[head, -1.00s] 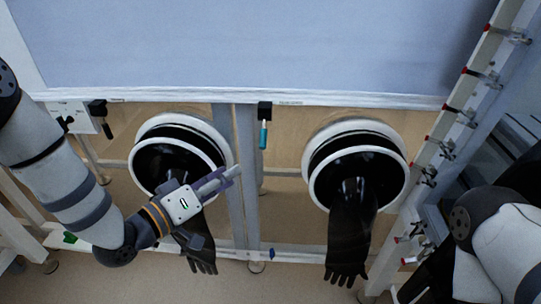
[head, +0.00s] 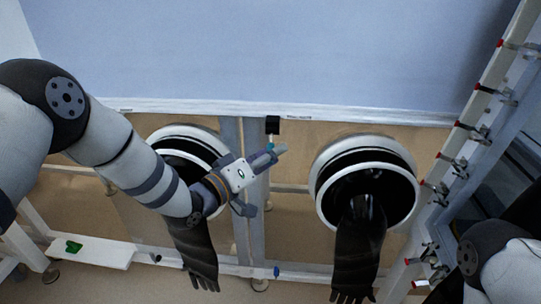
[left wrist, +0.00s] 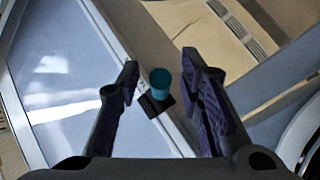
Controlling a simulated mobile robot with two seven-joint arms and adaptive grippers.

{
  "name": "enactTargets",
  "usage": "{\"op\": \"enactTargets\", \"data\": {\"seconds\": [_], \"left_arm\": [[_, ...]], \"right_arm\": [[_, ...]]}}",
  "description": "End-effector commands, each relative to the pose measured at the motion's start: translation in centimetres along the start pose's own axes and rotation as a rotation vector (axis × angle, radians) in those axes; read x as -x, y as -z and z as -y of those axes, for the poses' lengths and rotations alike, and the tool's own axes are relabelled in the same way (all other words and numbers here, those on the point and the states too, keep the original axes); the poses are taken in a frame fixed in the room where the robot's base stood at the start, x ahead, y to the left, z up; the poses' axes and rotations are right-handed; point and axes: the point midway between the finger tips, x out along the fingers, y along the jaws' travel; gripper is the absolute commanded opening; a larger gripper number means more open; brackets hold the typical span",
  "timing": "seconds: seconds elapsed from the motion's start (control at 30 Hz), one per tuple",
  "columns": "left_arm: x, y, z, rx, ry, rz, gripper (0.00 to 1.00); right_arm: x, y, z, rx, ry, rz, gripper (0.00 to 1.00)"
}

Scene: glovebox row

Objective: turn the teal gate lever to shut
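The teal gate lever (left wrist: 161,82) shows in the left wrist view, seen nearly end-on at its black mount (left wrist: 157,105). It lies in the gap between the fingertips of my left gripper (left wrist: 161,65), which is open, with no clear contact on either finger. In the head view the black mount (head: 272,125) sits under the white window ledge, between the two glove ports. My left gripper (head: 264,180) is just below it there and partly hides the lever; a bit of teal (head: 283,147) shows at the finger. My right gripper is out of view.
The left glove port (head: 185,140) is close behind my left arm, with a black glove (head: 196,255) hanging below. The right port (head: 368,182) and its glove (head: 357,245) are to the right. A white rail with fittings (head: 470,130) slopes along the right.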

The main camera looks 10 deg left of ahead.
Motion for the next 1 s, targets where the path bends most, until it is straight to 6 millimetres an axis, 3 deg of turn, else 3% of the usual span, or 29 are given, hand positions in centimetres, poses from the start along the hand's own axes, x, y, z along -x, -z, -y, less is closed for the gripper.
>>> {"op": "enactTargets", "data": {"seconds": [0.07, 0.2, 0.57, 1.0], "left_arm": [[0.0, 0.0, 0.0, 0.0, 0.0, 0.0, 0.29], [0.1, 0.0, 0.0, 0.0, 0.0, 0.0, 0.0], [0.0, -0.2, 0.3, -0.01, -0.01, -0.009, 0.0], [-0.9, -1.2, 2.4, -0.17, -0.164, -0.159, 0.0]], "right_arm": [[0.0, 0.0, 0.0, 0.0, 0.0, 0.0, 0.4], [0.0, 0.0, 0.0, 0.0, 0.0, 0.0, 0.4], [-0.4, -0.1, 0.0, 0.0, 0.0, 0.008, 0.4], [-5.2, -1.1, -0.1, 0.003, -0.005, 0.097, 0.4]]}}
